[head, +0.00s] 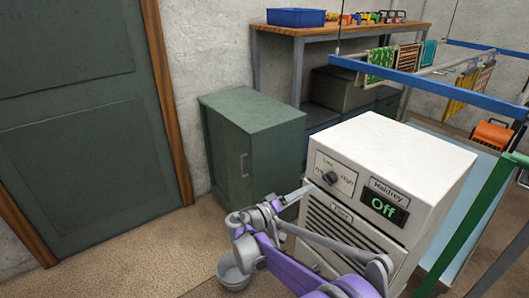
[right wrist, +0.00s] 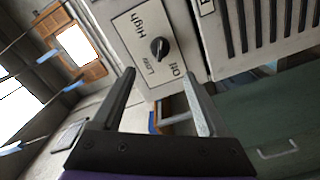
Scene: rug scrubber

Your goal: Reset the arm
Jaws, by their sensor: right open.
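My right gripper (head: 296,194) is at the left front edge of a white machine (head: 422,150). The machine has a dark knob (head: 330,178) on a panel marked Low and High, and a display (head: 384,208) reading "Off" in green. In the right wrist view the gripper (right wrist: 160,95) is open with nothing between its fingers. The knob (right wrist: 159,48) shows there beyond the fingertips, apart from them. My left gripper is not in view.
A green cabinet (head: 252,140) stands behind and left of the machine. A grey bucket (head: 233,272) is on the floor below my right arm. A wooden bench (head: 350,30) holds a blue bin (head: 296,17). Floor at the left, before the green door (head: 85,120), is clear.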

